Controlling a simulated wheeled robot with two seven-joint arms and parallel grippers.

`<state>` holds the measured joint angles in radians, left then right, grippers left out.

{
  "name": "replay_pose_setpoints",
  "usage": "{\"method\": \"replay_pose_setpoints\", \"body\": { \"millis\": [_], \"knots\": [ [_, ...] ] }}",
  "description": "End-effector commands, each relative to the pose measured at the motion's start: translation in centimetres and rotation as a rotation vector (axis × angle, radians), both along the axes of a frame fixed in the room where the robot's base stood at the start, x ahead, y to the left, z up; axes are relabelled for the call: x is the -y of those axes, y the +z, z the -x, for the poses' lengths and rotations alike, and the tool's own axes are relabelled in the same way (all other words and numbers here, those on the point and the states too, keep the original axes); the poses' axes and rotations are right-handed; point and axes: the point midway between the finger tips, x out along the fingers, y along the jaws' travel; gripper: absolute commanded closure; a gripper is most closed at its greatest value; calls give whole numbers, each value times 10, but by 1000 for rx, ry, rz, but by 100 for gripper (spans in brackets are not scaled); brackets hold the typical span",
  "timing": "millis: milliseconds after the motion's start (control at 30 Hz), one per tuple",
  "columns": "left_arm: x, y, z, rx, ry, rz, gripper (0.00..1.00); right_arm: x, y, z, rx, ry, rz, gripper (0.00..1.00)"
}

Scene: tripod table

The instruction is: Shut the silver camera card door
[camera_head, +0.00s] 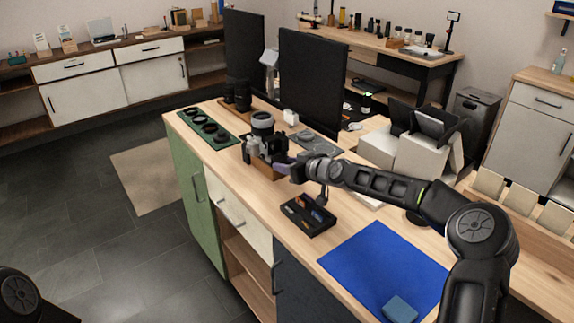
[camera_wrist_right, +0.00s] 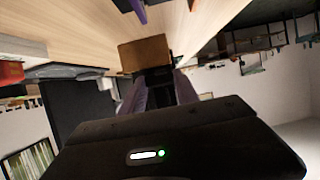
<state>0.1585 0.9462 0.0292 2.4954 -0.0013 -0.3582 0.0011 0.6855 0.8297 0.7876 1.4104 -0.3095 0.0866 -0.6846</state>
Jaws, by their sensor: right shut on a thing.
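A silver-grey camera (camera_head: 249,149) stands on the wooden worktop, left of a brown wooden block (camera_head: 268,170). A dark, camera-like thing (camera_head: 277,147) is close beside it. My right gripper (camera_head: 281,168) reaches in from the right, low against this group. In the right wrist view its two purplish-grey fingers (camera_wrist_right: 158,86) are shut on a dark thing (camera_wrist_right: 154,74), with the brown block (camera_wrist_right: 145,53) just beyond. I cannot tell exactly which part is held. The card door cannot be made out. My left gripper is out of view.
A large lens (camera_head: 262,122) stands behind the camera. A green mat (camera_head: 190,114) with lens rings lies left. A black tray (camera_head: 296,215) and blue mat (camera_head: 372,262) lie nearer. A monitor (camera_head: 312,80) and white boxes (camera_head: 420,155) stand behind. Bare worktop lies left of the tray.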

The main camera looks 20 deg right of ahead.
Motion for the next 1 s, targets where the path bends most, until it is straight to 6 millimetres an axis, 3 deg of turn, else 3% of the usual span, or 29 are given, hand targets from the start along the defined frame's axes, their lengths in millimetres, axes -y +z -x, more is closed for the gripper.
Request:
{"method": "replay_pose_setpoints", "body": {
  "millis": [367,800,1000],
  "knots": [
    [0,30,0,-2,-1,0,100,-1,15,-1,-112,2,49,100],
    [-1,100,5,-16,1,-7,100,-4,34,-5,-413,2,166,100],
    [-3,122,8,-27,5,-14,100,-4,36,-7,-510,1,203,100]
  ]
}}
